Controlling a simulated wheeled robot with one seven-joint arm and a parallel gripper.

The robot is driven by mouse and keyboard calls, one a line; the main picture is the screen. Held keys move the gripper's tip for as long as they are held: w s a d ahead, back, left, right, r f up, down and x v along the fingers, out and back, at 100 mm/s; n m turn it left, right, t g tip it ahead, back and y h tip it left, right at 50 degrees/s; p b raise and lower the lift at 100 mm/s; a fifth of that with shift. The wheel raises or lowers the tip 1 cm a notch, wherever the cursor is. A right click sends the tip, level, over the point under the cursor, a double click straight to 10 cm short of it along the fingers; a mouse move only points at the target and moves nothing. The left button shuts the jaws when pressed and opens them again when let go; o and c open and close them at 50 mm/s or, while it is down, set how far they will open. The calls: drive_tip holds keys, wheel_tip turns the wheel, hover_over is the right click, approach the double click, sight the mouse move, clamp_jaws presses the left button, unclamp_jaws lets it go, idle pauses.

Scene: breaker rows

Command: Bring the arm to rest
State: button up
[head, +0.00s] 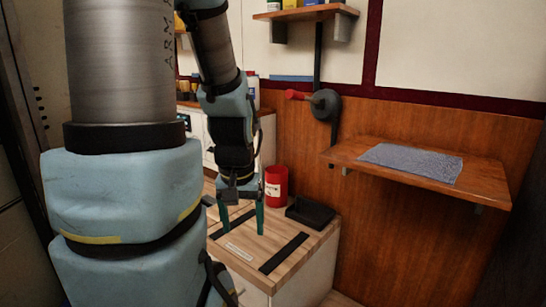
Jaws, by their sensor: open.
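My arm (122,190) fills the left of the head view, with its blue and grey links close to the camera. The farther part of the arm reaches down past the middle. My gripper (242,220) points downward over the wooden worktop (290,278). Its two green fingers are apart and nothing shows between them. I cannot tell how high the fingertips are above the worktop.
A red can (276,188) and a black tray (310,213) stand just right of my gripper. Dark strips and a pale label lie on the worktop. A wooden wall shelf (480,185) holds a grey cloth (412,162). A round dark fixture with a red handle (296,95) is on the wall.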

wheel_tip(320, 180, up, 20)
drive_tip(key=p, duration=1.7)
drive_tip(key=shift+f, duration=0.2)
